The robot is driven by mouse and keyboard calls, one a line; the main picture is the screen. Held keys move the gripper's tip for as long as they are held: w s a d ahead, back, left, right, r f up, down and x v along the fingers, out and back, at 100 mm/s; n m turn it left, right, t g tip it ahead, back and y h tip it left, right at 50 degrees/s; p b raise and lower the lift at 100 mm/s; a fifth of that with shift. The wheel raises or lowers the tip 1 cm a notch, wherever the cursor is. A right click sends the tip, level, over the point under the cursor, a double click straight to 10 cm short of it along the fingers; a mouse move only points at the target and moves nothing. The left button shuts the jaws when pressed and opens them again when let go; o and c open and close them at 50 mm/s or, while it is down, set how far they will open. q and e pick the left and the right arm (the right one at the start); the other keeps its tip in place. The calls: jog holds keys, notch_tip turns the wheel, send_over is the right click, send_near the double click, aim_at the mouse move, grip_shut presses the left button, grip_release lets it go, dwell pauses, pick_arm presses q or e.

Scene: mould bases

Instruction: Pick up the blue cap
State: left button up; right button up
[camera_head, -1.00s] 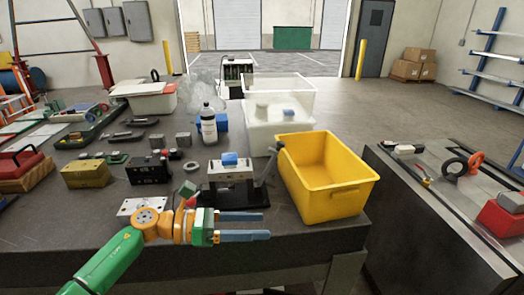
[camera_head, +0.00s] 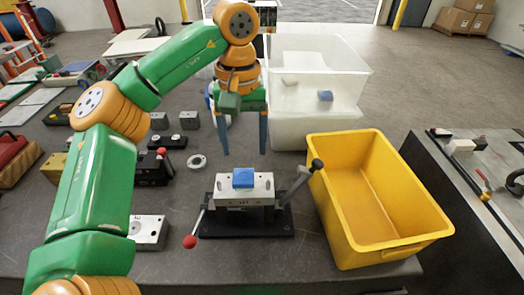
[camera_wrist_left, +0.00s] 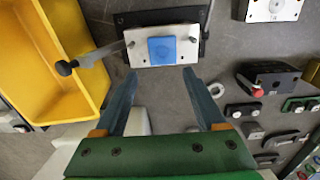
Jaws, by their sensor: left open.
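The blue cap (camera_head: 243,178) sits on top of a pale metal mould base (camera_head: 229,192) on a black plate near the table's front. It also shows in the left wrist view (camera_wrist_left: 162,49), on the mould base (camera_wrist_left: 148,45). My left gripper (camera_head: 243,152) is open, pointing down, above and behind the cap in the head view. Its two fingers (camera_wrist_left: 158,78) are apart, with nothing between them, and the cap lies beyond their tips. A second blue piece (camera_head: 325,96) is in the clear bin. My right gripper is not in view.
A yellow bin (camera_head: 375,195) stands right of the mould base. A lever with a black knob (camera_head: 317,164) and one with a red knob (camera_head: 190,241) stick out beside the base. White and clear bins (camera_head: 318,75) stand behind. A metal ring (camera_head: 197,161) lies to the left.

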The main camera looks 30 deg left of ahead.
aim_at(243, 176)
pick_arm(q)
jog(key=f, duration=0.2)
jog(key=s+f, duration=0.1)
jog(key=f, duration=0.1)
jog(key=s+f, duration=0.1)
jog(key=shift+d+f, duration=0.25)
jog(key=shift+f, duration=0.15)
jog(key=shift+w+a+f, duration=0.15)
jog(key=shift+w+f, duration=0.2)
jog(key=shift+f, duration=0.1)
jog(key=c, duration=1.1)
